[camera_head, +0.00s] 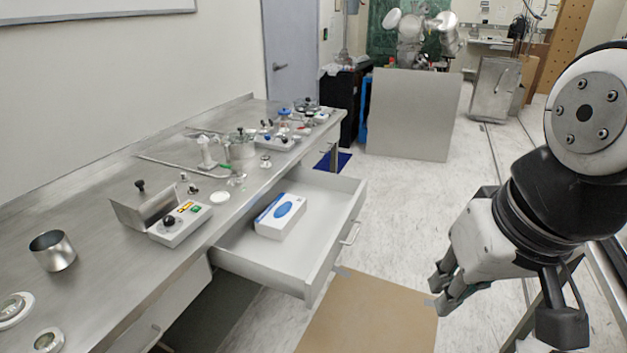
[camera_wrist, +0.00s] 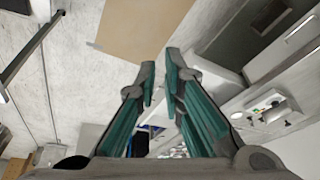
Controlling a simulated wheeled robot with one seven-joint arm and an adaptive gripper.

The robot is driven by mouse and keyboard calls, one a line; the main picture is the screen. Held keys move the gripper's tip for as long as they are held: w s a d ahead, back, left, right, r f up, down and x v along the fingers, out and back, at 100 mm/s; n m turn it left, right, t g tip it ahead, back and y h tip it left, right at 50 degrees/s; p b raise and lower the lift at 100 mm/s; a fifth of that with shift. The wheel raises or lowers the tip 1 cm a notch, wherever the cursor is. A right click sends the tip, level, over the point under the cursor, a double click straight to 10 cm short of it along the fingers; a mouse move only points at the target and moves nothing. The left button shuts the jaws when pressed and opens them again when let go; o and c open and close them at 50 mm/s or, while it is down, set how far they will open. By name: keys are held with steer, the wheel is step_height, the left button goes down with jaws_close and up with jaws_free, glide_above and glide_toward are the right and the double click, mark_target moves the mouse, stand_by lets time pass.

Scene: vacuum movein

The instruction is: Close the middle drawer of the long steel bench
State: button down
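The long steel bench (camera_head: 110,215) runs along the left wall in the head view. Its middle drawer (camera_head: 292,262) is pulled well out, with a bar handle (camera_head: 350,233) on its front. A white and blue box (camera_head: 280,216) lies inside the drawer. My gripper (camera_head: 440,295) is to the right of the drawer, apart from its front and handle, with clear space between them. In the wrist view my gripper (camera_wrist: 161,78) shows two fingers with a gap between them and nothing held. The drawer's side (camera_wrist: 215,75) appears right of the fingers there.
A control box (camera_head: 180,224), a metal cup (camera_head: 53,250) and several instruments stand on the bench top. A brown mat (camera_head: 370,318) lies on the floor below the drawer. A grey panel (camera_head: 412,115) stands at the back.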

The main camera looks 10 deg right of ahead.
steer(key=w+f+m+g+y+b, duration=0.2)
steer(key=w+f+m+y+b, duration=0.3)
steer(key=w+f, duration=0.5)
steer(key=w+f+m+g+y+b, duration=0.1)
steer(key=w+f+m+y+b, duration=0.45)
steer(key=w, duration=0.75)
steer(key=w+d+f+m+t+y+b, duration=0.2)
steer(key=w+d+f+m+t, duration=0.4)
steer(key=f, duration=0.5)
steer(key=w+d+f+m+t+y+b, duration=0.1)
steer(key=w+d+f+m+t+b, duration=0.25)
steer(key=w+d+f+m, duration=0.65)
steer(key=w+a+f+n, duration=0.1)
steer(key=w+a+f, duration=0.1)
steer(key=w+a, duration=0.5)
steer(key=a+b, duration=0.1)
steer(key=a, duration=0.4)
steer(key=shift+t, duration=0.35)
steer(key=shift+a+n, duration=0.1)
steer(key=shift+n, duration=0.15)
